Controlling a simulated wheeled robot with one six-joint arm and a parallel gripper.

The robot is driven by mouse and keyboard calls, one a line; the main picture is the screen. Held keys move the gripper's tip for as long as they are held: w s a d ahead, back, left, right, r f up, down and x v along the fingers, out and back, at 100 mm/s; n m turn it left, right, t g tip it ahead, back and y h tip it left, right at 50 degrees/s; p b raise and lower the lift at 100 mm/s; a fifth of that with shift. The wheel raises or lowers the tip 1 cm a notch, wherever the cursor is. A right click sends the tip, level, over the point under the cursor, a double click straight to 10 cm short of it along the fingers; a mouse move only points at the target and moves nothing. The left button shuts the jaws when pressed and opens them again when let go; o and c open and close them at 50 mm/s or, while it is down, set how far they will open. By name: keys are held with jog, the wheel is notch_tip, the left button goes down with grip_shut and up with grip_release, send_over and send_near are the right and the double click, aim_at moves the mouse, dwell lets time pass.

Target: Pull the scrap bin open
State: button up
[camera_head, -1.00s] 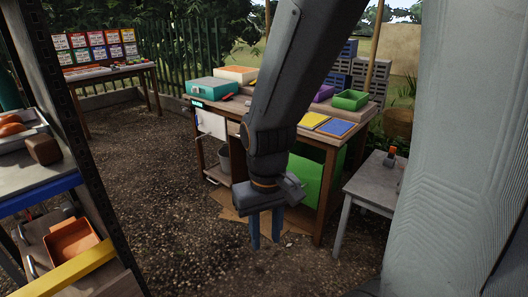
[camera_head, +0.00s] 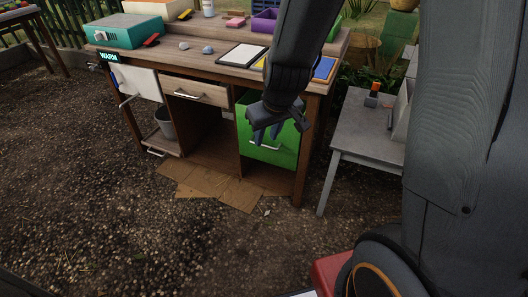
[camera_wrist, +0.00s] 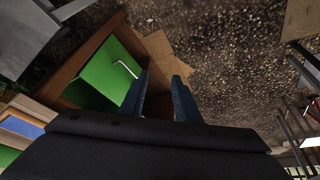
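The scrap bin appears to be the green bin front (camera_head: 288,140) on the right side under the wooden desk. My gripper (camera_head: 266,134) is in front of the green front in the head view, pointing down. In the wrist view its two blue fingers (camera_wrist: 160,95) are apart with nothing between them. I cannot tell the distance to the handle.
The desk (camera_head: 215,68) also has a wooden drawer (camera_head: 205,92), a white door (camera_head: 140,84) and a grey bucket (camera_head: 165,122). Flattened cardboard (camera_head: 220,190) lies on the ground before it. A grey table (camera_head: 365,125) stands close on the right. The gravel in front is clear.

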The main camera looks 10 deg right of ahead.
jog(key=w+a+f+n+t+b, duration=0.15)
jog(key=w+f+b, duration=0.25)
jog(key=w+f, duration=0.45)
jog(key=n+t+h+b, duration=0.4)
jog(key=t+h+b, duration=0.1)
jog(key=b, duration=0.6)
send_near(264, 145)
jog(key=a+r, duration=0.3)
notch_tip(264, 145, down, 7)
jog(key=w+d+n+t+h+b, duration=0.2)
jog(key=w+h+b, duration=0.1)
jog(key=h+b, duration=0.3)
jog(key=shift+y, duration=0.6)
jog(key=b+x, duration=0.1)
jog(key=x, duration=0.2)
jog(key=b+x, duration=0.1)
jog(key=x, duration=0.3)
jog(key=shift+s+d+f+b, duration=0.15)
jog(key=shift+f+b, duration=0.1)
jog(key=shift+b, duration=0.05)
grip_shut()
